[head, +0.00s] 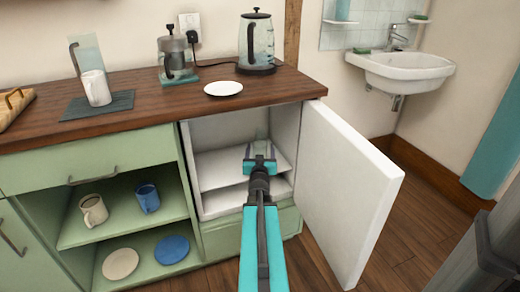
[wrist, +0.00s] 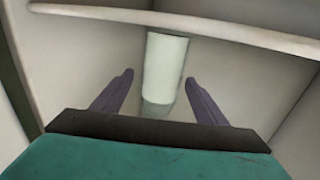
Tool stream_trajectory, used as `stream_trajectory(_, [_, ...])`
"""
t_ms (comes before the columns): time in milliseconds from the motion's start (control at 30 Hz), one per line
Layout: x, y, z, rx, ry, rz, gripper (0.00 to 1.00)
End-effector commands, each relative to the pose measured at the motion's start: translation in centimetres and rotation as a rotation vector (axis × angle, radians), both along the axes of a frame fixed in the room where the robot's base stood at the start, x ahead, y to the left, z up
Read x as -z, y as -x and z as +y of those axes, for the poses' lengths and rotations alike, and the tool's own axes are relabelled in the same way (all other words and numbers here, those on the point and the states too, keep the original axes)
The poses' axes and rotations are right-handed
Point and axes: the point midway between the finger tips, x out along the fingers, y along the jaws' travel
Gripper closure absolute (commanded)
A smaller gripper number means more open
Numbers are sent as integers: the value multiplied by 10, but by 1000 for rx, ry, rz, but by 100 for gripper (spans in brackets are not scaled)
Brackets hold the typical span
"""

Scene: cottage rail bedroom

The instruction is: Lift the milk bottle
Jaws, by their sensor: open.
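The milk bottle, a pale whitish cylinder with a grey-green end (wrist: 165,70), shows in the wrist view inside the open white cabinet. It lies between the lines of my two fingers, a little beyond the tips, with gaps on both sides. My gripper (wrist: 157,88) is open and empty. In the head view my gripper (head: 260,150) reaches into the cabinet, in front of its shelf (head: 220,168). The bottle is mostly hidden there by my gripper; I cannot make it out clearly.
The white cabinet door (head: 350,190) stands open to the right of my arm. A shelf edge (wrist: 200,25) crosses the top of the wrist view. Above is the wooden counter (head: 150,95) with a plate (head: 223,88) and kettle (head: 257,45). Open floor lies right of the door.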

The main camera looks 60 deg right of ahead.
Motion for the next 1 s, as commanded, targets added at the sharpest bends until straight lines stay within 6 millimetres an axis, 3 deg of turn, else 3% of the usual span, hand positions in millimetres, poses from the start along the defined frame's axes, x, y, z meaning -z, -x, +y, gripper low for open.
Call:
stream_trajectory(467, [1, -3, -4, 0, 1, -1, 33])
stream_trajectory(1000, [3, -26, -41, 1, 1, -1, 33])
